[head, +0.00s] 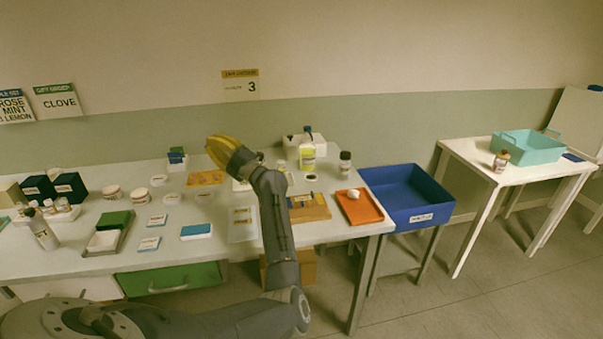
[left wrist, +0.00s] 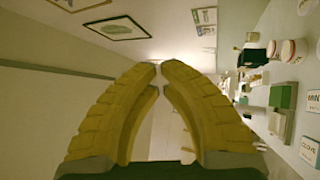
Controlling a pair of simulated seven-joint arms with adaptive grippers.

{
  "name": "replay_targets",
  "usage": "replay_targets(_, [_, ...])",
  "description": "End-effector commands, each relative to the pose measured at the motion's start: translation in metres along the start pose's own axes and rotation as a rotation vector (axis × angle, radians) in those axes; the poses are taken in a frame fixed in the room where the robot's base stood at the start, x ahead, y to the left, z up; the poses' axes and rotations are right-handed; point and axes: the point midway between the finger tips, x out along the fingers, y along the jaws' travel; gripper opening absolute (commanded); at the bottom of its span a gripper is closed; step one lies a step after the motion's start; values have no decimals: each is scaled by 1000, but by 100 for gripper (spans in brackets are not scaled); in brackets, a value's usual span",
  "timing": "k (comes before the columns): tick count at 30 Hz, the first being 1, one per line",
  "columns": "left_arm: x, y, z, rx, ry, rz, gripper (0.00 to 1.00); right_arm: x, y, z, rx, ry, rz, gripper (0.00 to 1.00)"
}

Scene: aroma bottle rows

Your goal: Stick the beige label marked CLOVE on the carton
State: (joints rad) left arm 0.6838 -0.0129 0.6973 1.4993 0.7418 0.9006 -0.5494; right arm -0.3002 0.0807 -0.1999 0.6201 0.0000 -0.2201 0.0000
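My left gripper (head: 216,150) is raised over the back of the table, its yellow fingers pointing up and left, away from the cards. In the left wrist view, its fingertips (left wrist: 160,68) come together with nothing visible between them. A small pale card marked CLOVE (left wrist: 309,150) lies on the table at the lower right there, near a card reading MIN, cut off (left wrist: 313,103). In the head view two small cards, the upper (head: 157,220) and the lower (head: 149,243), lie flat; their print is too small to read. I cannot tell which box is the carton. My right gripper is out of view.
A green-and-white block tray (head: 126,236), white jars (head: 111,192) and dark boxes (head: 70,187) stand left. An orange tray (head: 372,212) and blue bin (head: 436,190) are right. My left arm crosses the table's middle. A wall sign also reads CLOVE (head: 59,101).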

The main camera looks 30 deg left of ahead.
Motion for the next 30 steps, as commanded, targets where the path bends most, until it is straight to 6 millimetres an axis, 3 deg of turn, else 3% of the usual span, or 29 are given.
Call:
replay_targets(2, [8,-22,-4,-96,107,-167,0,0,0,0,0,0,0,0])
replay_targets(5, [2,-53,-4,-201,233,-387,0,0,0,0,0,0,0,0])
replay_targets(8, [-20,-80,7,-296,346,-621,0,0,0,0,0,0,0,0])
replay_targets(12, [-74,-101,38,-408,476,-974,0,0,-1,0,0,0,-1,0])
replay_targets(17, [-151,-86,86,-489,574,-1368,0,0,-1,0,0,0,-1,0])
replay_targets(21, [-203,-56,118,-517,614,-1620,0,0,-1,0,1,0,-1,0])
replay_targets(24, [-228,-35,133,-524,627,-1744,0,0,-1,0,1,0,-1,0])
replay_targets(30, [-254,-12,147,-525,637,-1871,0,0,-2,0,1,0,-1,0])
